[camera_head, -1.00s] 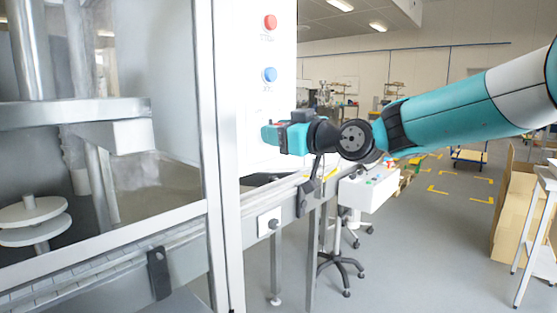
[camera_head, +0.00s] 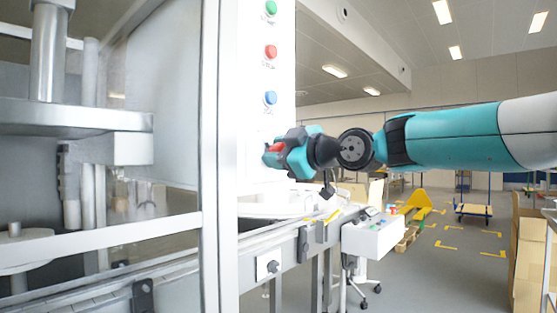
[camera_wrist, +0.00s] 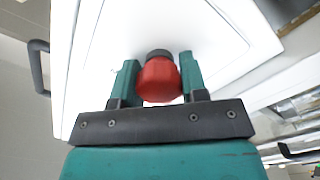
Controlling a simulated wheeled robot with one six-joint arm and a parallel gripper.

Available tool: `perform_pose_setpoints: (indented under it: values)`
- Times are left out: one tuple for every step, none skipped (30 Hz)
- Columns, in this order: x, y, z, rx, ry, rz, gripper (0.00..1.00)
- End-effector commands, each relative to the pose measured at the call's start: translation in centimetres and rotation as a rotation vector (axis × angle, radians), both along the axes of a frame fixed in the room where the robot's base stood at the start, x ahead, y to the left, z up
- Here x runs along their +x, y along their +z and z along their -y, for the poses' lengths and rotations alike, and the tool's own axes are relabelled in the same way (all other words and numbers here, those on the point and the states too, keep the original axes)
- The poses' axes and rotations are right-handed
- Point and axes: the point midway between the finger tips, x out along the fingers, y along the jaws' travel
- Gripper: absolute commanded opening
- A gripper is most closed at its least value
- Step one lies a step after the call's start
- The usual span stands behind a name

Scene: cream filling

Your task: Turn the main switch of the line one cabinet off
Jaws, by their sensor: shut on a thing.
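The main switch is a red knob (camera_wrist: 160,82) with a dark base, on a white cabinet face (camera_wrist: 150,30) in the wrist view. My gripper (camera_wrist: 160,76) is shut on the knob, one teal finger on each side of it. In the head view my gripper (camera_head: 272,158) is at the white cabinet panel (camera_head: 262,125), below its column of buttons. A bit of red shows at the gripper there. The knob's markings are hidden, so I cannot read its position.
Above my gripper the panel carries a green button (camera_head: 270,8), a red button (camera_head: 271,51) and a blue button (camera_head: 270,97). A glazed machine frame (camera_head: 218,150) stands close on the left. A conveyor (camera_head: 290,240) runs below.

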Motion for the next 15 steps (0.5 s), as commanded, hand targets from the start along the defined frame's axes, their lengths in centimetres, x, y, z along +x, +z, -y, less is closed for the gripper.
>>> perform_pose_setpoints:
  values:
    - [0.02, -0.14, 0.00, -0.004, 0.000, 0.003, 0.16]
    - [0.01, -0.13, 0.00, -0.006, -0.001, 0.004, 0.16]
    - [0.01, -0.12, 0.00, -0.008, -0.001, 0.007, 0.16]
    - [0.01, -0.11, 0.00, -0.009, 0.000, 0.007, 0.16]
    - [0.02, -0.10, 0.00, -0.009, 0.000, 0.007, 0.16]
    - [0.01, -0.09, 0.00, -0.009, 0.000, 0.007, 0.16]
    - [0.01, -0.09, 0.00, -0.010, 0.000, 0.008, 0.16]
    - [0.01, -0.09, 0.00, -0.009, 0.000, 0.007, 0.16]
    - [0.02, -0.08, 0.00, -0.009, 0.000, 0.007, 0.16]
    - [0.02, -0.08, 0.00, -0.009, 0.000, 0.007, 0.16]
    - [0.02, -0.08, 0.00, -0.009, 0.000, 0.007, 0.16]
    - [0.02, -0.08, 0.00, -0.009, 0.000, 0.007, 0.16]
    - [0.02, -0.08, 0.00, -0.009, 0.000, 0.007, 0.16]
    - [0.02, -0.08, 0.00, -0.009, 0.000, 0.007, 0.44]
    - [0.01, -0.08, 0.00, -0.009, 0.000, 0.007, 0.54]
